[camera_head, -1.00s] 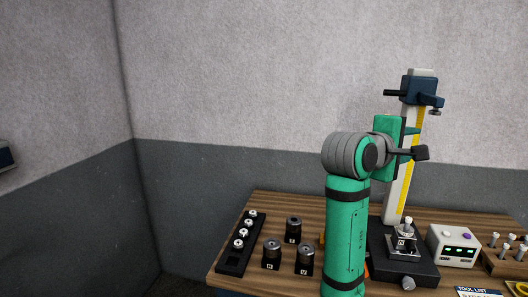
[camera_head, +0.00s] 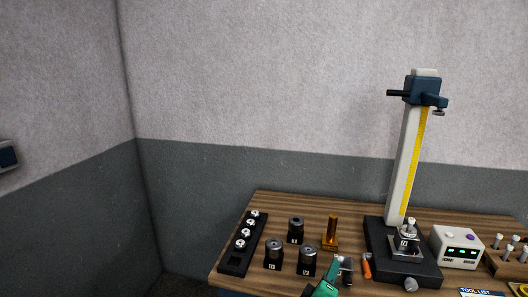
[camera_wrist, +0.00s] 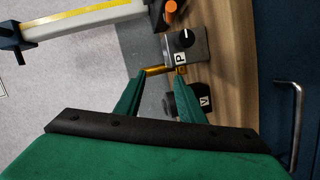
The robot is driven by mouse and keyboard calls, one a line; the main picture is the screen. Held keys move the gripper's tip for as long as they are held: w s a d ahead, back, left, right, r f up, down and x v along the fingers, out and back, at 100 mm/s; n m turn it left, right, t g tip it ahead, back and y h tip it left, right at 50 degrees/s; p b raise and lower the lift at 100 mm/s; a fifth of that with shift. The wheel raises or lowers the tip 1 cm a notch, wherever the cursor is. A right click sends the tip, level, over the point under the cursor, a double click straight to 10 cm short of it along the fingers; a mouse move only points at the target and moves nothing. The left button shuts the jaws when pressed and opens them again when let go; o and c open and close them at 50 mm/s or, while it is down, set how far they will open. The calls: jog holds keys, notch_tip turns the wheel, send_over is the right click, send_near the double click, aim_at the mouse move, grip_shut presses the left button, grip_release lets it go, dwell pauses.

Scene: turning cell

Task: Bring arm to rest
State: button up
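In the wrist view my gripper (camera_wrist: 162,74) has two green fingers with a gap between their tips, and I see nothing held. A gold post (camera_head: 330,232) stands on the table in the head view. A gold piece (camera_wrist: 155,70) shows at the fingertips in the wrist view; it looks to lie beyond them, but the distance is unclear. The rest of my arm is out of view.
The wooden table (camera_head: 280,207) bears a black rack (camera_head: 232,263) with several pale parts, dark holders (camera_head: 273,255), an orange-handled tool (camera_head: 366,266), a tall measuring column (camera_head: 407,165) and a white box (camera_head: 456,246). A holder marked P (camera_wrist: 195,48) is close beyond the fingers.

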jog(key=s+a+f+m+t+y, duration=0.1)
jog(key=s+a+f+m+y, duration=0.15)
jog(key=s+a+f, duration=0.6)
jog(key=s+a+f+m+y, duration=0.1)
jog(key=s+a+f+y, duration=0.3)
jog(key=s+f, duration=0.8)
jog(key=s+a+r+m, duration=0.1)
jog(key=s+a+r, duration=0.1)
jog(key=s, duration=0.7)
jog(key=s+a+r+m, duration=0.2)
jog(key=s, duration=0.7)
jog(key=s+a+r+m+y, duration=0.1)
jog(key=s+a+r+m, duration=0.1)
jog(key=s, duration=0.8)
jog(key=shift+a, duration=0.4)
jog(key=shift+o, duration=0.3)
jog(key=shift+s+r, duration=0.1)
jog(key=shift+s, duration=0.05)
